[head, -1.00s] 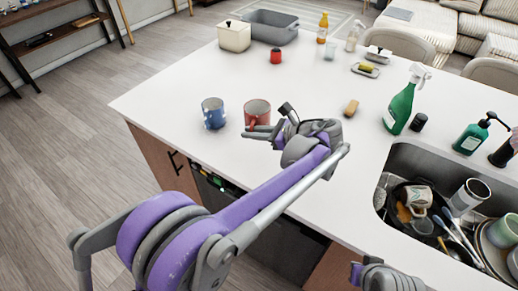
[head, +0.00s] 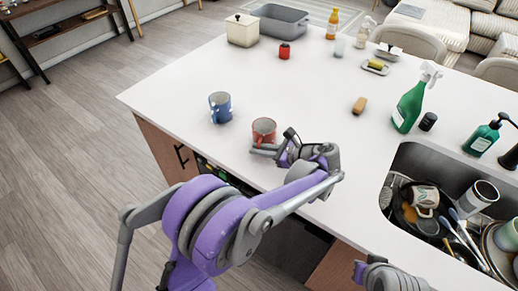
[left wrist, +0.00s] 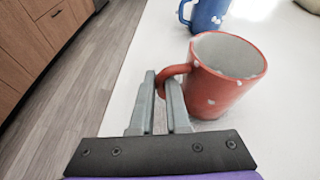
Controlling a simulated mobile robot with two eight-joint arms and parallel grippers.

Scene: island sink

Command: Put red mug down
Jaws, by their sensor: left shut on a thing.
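The red mug (head: 264,129) with white spots is upright at the near left part of the white island counter (head: 300,95). In the left wrist view the red mug (left wrist: 228,75) has its handle toward my gripper. My left gripper (head: 258,150) is shut on that handle; its fingers (left wrist: 163,88) lie on both sides of it. The mug's base is at or very close to the counter; I cannot tell if it touches. Part of my right arm's grey end (head: 390,277) shows at the bottom edge; its fingers are not clear.
A blue mug (head: 220,107) stands just left of and behind the red mug; it also shows in the left wrist view (left wrist: 208,14). The counter's middle is clear.

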